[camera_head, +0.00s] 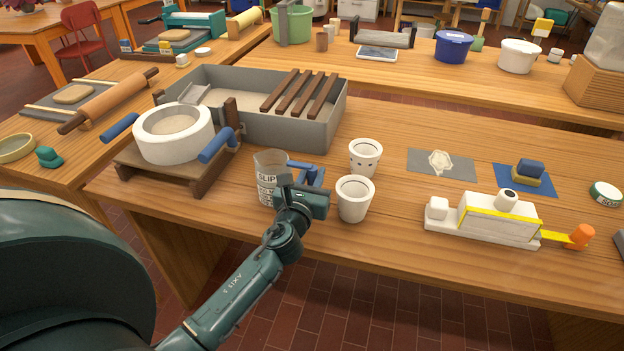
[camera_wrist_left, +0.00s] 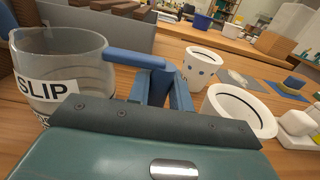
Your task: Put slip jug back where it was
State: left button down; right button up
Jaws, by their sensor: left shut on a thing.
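The slip jug (camera_head: 269,178) is a clear, greyish jug labelled SLIP with a blue handle, upright near the front edge of the wooden table (camera_head: 420,265). It also shows at the left of the left wrist view (camera_wrist_left: 62,62). My left gripper (camera_head: 314,176) is shut on its blue handle (camera_wrist_left: 138,58), to the right of the jug body. My gripper hides part of the jug's right side and base. I cannot tell whether its base touches the table. My right gripper is not in view.
Two white cups, one dotted (camera_head: 365,157) and one plain (camera_head: 355,199), stand close right of the gripper. A white round bowl-like mould (camera_head: 173,147) on a wooden stand is left, a grey tub (camera_head: 318,128) behind. A white block boat (camera_head: 487,222) stands right.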

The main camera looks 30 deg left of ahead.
pick_arm(q)
jog(key=c, duration=1.3)
grip_release()
jog(key=shift+o, duration=0.2)
jog(key=shift+r, duration=0.2)
jog(key=b+v, duration=0.1)
jog(key=v, duration=1.1)
jog(key=shift+s, duration=0.1)
jog(key=shift+f, duration=0.1)
